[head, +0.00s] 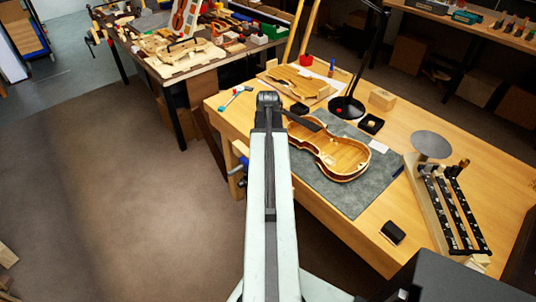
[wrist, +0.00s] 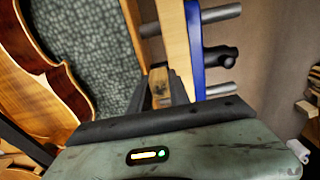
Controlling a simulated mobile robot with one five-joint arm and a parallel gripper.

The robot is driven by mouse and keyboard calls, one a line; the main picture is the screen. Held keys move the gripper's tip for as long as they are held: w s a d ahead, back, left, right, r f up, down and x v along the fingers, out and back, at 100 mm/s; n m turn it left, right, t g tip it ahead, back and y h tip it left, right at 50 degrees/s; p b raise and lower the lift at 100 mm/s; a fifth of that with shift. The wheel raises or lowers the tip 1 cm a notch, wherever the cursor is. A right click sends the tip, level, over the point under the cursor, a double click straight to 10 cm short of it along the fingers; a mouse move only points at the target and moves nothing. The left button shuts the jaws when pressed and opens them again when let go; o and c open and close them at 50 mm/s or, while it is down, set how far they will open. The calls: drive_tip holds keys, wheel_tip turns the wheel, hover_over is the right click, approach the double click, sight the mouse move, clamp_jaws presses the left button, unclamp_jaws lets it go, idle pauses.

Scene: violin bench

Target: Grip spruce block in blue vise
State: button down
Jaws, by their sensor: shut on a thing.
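The blue vise (head: 240,150) is on the bench's left edge, partly hidden behind my arm in the head view. In the wrist view its blue plate (wrist: 195,45) backs a wooden jaw (wrist: 174,40), with metal rods and a dark screw on the right. A gap shows between this jaw and the bench edge (wrist: 134,25). The small wooden spruce block (wrist: 158,81) is held between the dark fingers of my gripper (wrist: 160,92). It lines up with the gap; I cannot tell its depth in it or whether it touches the jaw. The head view hides the block and gripper.
An open violin body (head: 338,153) lies on a grey mat (head: 362,195) right of the vise. A black lamp base (head: 347,107), a small wooden box (head: 382,99) and a clamp rack (head: 452,205) stand farther right.

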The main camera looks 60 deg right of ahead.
drive_tip(key=shift+r+p, duration=0.7)
drive_tip(key=shift+r, duration=0.15)
drive_tip(key=shift+f+b, duration=1)
idle(0.6)
drive_tip(key=c, duration=1.1)
unclamp_jaws()
drive_tip(key=shift+c, duration=0.2)
drive_tip(key=shift+r, duration=0.1)
wheel_tip(320, 180, up, 8)
drive_tip(key=p, duration=0.8)
drive_tip(key=shift+a, duration=0.1)
